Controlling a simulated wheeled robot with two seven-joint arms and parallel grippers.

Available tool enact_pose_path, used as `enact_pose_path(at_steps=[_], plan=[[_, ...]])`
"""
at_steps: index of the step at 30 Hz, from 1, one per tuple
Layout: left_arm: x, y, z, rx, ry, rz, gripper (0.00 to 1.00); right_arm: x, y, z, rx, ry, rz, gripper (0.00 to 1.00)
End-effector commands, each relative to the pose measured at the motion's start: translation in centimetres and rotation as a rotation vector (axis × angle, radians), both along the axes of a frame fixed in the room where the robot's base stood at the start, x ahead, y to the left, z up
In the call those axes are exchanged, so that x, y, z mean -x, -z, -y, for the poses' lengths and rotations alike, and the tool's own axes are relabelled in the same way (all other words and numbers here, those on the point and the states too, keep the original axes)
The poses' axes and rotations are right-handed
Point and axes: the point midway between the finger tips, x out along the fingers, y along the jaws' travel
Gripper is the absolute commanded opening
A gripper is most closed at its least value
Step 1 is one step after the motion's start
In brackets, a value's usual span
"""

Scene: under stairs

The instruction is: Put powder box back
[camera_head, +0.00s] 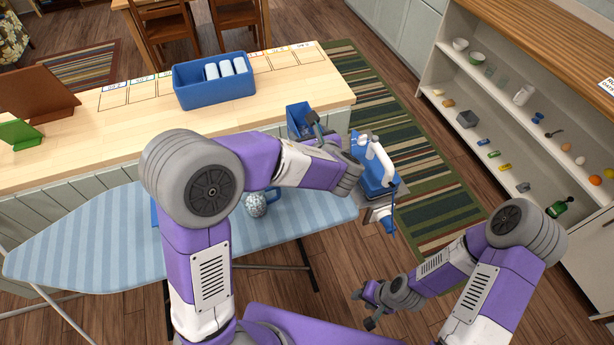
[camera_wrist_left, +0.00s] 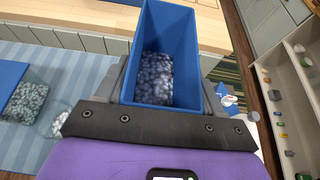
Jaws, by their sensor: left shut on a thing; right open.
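A blue open-topped powder box (camera_head: 299,118) is in my left gripper (camera_head: 316,126), off the near right end of the wooden counter. In the left wrist view the box (camera_wrist_left: 183,40) fills the upper middle, with mottled grey-blue contents low inside it. The dark fingers (camera_wrist_left: 166,90) are on both sides of the box. My left arm hides part of the gripper in the head view. My right gripper (camera_head: 368,302) is open and empty, low over the floor at the bottom middle.
A striped ironing board (camera_head: 90,240) lies under my left arm, with a mottled round thing (camera_head: 254,205) on it. A blue-and-white iron (camera_head: 374,172) stands at its right end. Shelves (camera_head: 500,130) stand at right.

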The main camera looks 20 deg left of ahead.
Motion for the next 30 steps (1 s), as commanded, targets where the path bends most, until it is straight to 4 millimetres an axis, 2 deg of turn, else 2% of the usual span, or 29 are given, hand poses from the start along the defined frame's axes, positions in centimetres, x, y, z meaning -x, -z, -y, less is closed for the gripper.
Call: enact_pose_path(at_steps=[9,16,22,30], plan=[[0.0,5.3,0.0,-0.002,0.0,-0.001,0.0,0.0,1.2,0.0,0.0,0.0,0.0,0.43],[0.0,7.0,0.0,-0.001,-0.001,0.001,0.0,0.0,1.4,0.0,0.0,0.0,0.001,0.43],[0.0,9.7,0.0,-0.003,-0.001,-0.001,0.0,0.0,2.0,0.0,0.0,0.0,0.001,0.43],[0.0,9.9,0.0,-0.001,0.0,0.003,0.0,0.0,1.9,0.0,0.0,0.0,0.001,0.43]])
